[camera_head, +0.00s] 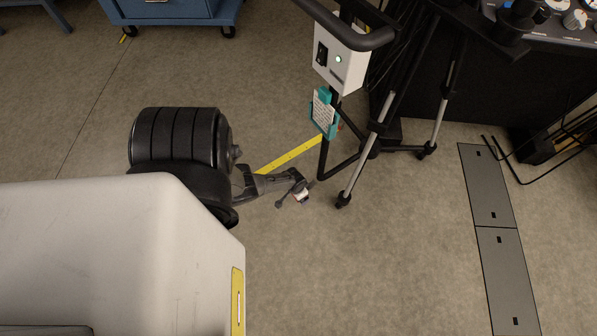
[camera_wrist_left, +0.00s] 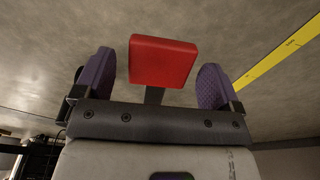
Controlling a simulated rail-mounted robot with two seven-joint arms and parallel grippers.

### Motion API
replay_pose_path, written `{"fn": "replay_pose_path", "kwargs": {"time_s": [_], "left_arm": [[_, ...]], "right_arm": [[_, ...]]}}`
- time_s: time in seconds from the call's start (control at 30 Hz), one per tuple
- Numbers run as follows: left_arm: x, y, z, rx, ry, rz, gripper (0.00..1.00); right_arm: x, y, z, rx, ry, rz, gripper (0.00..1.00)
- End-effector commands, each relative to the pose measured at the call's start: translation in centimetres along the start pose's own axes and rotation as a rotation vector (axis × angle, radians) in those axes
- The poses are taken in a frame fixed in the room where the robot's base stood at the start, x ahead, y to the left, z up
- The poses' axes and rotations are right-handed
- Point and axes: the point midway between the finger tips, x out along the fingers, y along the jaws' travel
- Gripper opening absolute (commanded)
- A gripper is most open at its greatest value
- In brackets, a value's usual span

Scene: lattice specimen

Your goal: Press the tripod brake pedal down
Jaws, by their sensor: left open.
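A red pedal pad (camera_wrist_left: 162,62) on a dark stem shows in the left wrist view, ahead of my left gripper (camera_wrist_left: 155,82). The gripper is open, with one purple finger pad on each side of the red pad. I cannot tell whether anything touches it. In the head view my left gripper (camera_head: 294,193) is low over the floor, just left of the wheeled tripod stand (camera_head: 378,108). I cannot make out the red pad there. My right gripper is not in view.
A white box with a green light (camera_head: 341,61) and a teal-framed card (camera_head: 324,112) are on the stand. Yellow floor tape (camera_head: 290,155) runs beside my gripper. A blue wheeled cabinet (camera_head: 170,10) stands at the back left. Grey floor plates (camera_head: 489,197) lie right; the floor between is clear.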

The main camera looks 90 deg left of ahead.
Motion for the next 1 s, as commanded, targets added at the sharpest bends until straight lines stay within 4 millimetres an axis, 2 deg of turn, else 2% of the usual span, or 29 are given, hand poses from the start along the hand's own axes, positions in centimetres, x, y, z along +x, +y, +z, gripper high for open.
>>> {"fn": "replay_pose_path", "kwargs": {"time_s": [0.03,0.3,0.6,0.8,1.0], "left_arm": [[-1.1,0.0,0.0,0.001,0.000,0.000,0.89],[-5.8,0.0,0.0,0.001,-0.002,0.000,0.89],[-10.3,0.0,0.1,0.001,-0.002,0.000,0.89],[-12.1,0.0,0.2,0.000,-0.003,0.000,0.89],[-12.9,0.0,0.2,0.000,-0.003,0.000,0.89]], "right_arm": [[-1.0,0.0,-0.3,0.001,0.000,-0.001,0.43],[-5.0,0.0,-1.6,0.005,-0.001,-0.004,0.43],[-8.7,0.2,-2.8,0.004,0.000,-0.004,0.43],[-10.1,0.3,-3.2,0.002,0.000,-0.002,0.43],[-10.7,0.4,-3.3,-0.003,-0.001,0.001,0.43]]}}
